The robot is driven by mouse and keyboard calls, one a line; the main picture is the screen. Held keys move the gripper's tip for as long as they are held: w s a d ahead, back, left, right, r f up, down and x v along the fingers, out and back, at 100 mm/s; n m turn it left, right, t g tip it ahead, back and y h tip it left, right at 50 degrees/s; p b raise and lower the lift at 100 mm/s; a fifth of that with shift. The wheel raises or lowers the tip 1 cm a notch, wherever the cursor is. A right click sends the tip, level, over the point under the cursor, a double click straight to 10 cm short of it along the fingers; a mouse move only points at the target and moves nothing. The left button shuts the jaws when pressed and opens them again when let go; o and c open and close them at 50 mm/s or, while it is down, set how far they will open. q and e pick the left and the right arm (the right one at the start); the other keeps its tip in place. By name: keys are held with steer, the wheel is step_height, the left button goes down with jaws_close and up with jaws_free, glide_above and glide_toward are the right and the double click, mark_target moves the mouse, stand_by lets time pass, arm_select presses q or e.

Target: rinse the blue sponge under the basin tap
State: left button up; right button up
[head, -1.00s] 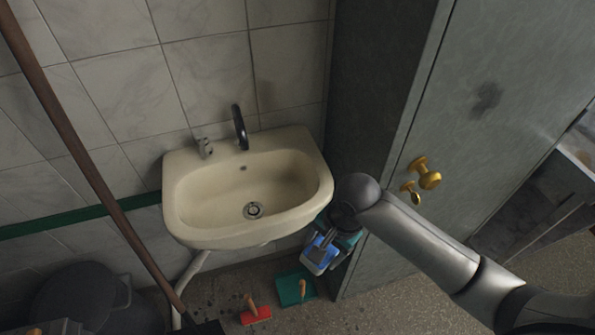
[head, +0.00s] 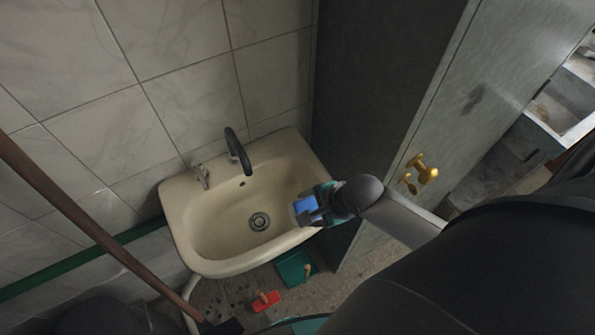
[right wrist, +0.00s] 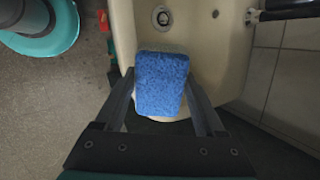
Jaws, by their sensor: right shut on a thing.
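The blue sponge (head: 306,205) is held in my right gripper (head: 318,207) at the right rim of the basin (head: 205,243). In the right wrist view the sponge (right wrist: 161,82) sits between the two fingers of the gripper (right wrist: 163,105), with the pale basin (right wrist: 205,35) beyond it. The black tap (head: 238,150) stands at the back of the basin, to the left of and behind the sponge. The drain (head: 259,221) is bare. No water shows at the tap. My left gripper is not in view.
A grey cabinet door (head: 480,110) with brass knobs (head: 422,173) stands to the right. A wooden pole (head: 75,220) leans at the left. A green dustpan (head: 295,268) and a red brush (head: 265,301) lie on the floor below the basin. The basin's bowl is empty.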

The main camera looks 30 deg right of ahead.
steer(key=shift+w+a+f, duration=0.1)
steer(key=shift+w+a, duration=0.25)
steer(key=shift+w, duration=0.35)
steer(key=shift+w+a, duration=0.15)
steer(key=shift+w, duration=0.2)
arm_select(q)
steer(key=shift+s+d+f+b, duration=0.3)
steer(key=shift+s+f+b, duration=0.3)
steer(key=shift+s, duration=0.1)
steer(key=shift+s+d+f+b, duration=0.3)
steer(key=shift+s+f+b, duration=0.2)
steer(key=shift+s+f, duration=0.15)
arm_select(e)
steer(key=w+a+f, duration=0.2)
steer(key=w+a, duration=0.2)
steer(key=w, duration=0.6)
steer(key=shift+w+a+f, duration=0.15)
steer(key=shift+a+f, duration=0.1)
steer(key=shift+a, duration=0.15)
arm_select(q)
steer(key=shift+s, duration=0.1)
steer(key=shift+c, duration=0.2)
